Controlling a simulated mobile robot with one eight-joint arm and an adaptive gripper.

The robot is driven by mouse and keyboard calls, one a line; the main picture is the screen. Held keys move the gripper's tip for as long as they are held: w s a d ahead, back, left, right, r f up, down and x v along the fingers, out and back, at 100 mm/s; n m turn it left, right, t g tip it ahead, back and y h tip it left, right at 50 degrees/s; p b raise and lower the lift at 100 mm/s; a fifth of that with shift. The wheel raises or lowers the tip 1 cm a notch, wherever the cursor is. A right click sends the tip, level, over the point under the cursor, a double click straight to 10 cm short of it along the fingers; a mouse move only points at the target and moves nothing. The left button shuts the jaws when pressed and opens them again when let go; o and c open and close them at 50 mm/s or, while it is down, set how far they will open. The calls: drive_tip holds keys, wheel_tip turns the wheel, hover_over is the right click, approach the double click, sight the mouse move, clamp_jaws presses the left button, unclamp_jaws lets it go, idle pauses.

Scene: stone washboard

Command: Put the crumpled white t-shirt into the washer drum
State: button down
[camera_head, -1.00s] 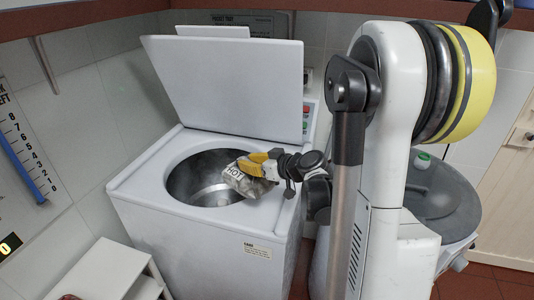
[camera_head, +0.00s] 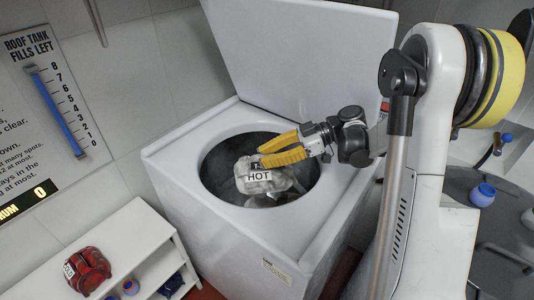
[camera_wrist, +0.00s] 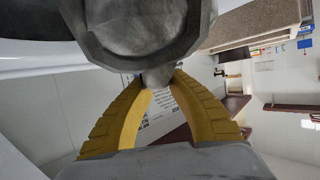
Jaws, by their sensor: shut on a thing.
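The crumpled white t-shirt (camera_head: 267,178) looks greyish and carries a tag reading HOT. It is held in my gripper (camera_head: 272,157), whose yellow fingers are shut on it. In the head view it hangs over the round opening of the washer drum (camera_head: 225,158), and its lower edge overlaps the opening; I cannot tell how deep it is. The drum's dark inside is partly hidden behind the shirt. The wrist view shows the yellow fingers (camera_wrist: 160,85) with a grey rounded mass at their tips.
The washer lid (camera_head: 300,55) stands open behind the drum. A white shelf (camera_head: 130,240) at the lower left bears a red crumpled cloth (camera_head: 87,270) and small blue-topped jars. A round grey table (camera_head: 480,230) with blue jars stands at the right.

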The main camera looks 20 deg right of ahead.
wheel_tip(320, 180, down, 8)
drive_tip(key=b, duration=0.4)
drive_tip(key=shift+r+b, duration=0.15)
drive_tip(key=shift+b, duration=0.15)
drive_tip(key=shift+f, duration=0.25)
drive_tip(key=c, duration=1.3)
unclamp_jaws()
drive_tip(key=shift+s+f, duration=0.1)
drive_tip(key=shift+f, duration=0.05)
